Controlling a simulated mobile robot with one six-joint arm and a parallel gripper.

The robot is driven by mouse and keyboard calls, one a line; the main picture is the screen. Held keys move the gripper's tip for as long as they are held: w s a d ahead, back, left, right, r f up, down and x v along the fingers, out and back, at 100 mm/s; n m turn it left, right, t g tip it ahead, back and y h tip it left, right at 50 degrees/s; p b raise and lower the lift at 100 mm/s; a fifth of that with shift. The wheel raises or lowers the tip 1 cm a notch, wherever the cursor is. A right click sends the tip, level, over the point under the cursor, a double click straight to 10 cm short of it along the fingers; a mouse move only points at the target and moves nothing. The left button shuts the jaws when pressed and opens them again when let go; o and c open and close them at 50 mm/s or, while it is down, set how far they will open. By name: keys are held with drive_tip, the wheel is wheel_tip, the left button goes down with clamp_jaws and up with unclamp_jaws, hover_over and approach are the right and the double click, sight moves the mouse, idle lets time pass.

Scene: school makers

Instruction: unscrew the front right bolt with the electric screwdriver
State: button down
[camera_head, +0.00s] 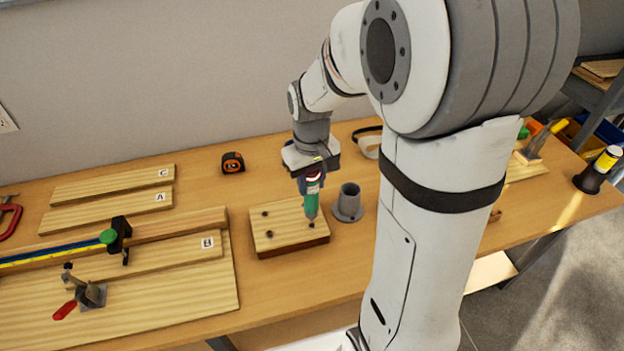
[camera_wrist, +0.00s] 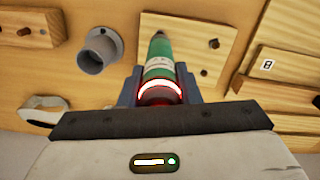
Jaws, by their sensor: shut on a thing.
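The electric screwdriver (camera_head: 312,197), green with a red and white band, points down in my gripper (camera_head: 313,179). The jaws are shut around its upper body, which also shows in the wrist view (camera_wrist: 159,62). The wooden block (camera_head: 288,214) lies under it on the workbench. The screwdriver's tip is at the front right bolt (camera_head: 311,225) of the block; I cannot tell whether the tip is seated in the head. Two other dark bolts, back left (camera_head: 265,213) and front left (camera_head: 269,233), show on the block. The back right corner is hidden behind the screwdriver.
A grey holder (camera_head: 348,203) stands close to the right of the block. A tape measure (camera_head: 232,163) lies behind. Boards (camera_head: 108,185) and a clamp (camera_head: 90,294) fill the left side. A white-and-dark looped item (camera_head: 368,146) lies behind the holder. The bench in front of the block is clear.

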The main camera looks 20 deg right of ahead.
drive_tip(key=shift+f+b, duration=0.35)
drive_tip(key=shift+f, duration=0.1)
idle(0.6)
drive_tip(key=shift+s+r, duration=0.15)
drive_tip(key=shift+s, duration=0.1)
idle(2.5)
drive_tip(key=shift+w+r+p, duration=0.25)
drive_tip(key=shift+r+p, duration=0.3)
drive_tip(key=shift+r, duration=0.05)
idle(1.7)
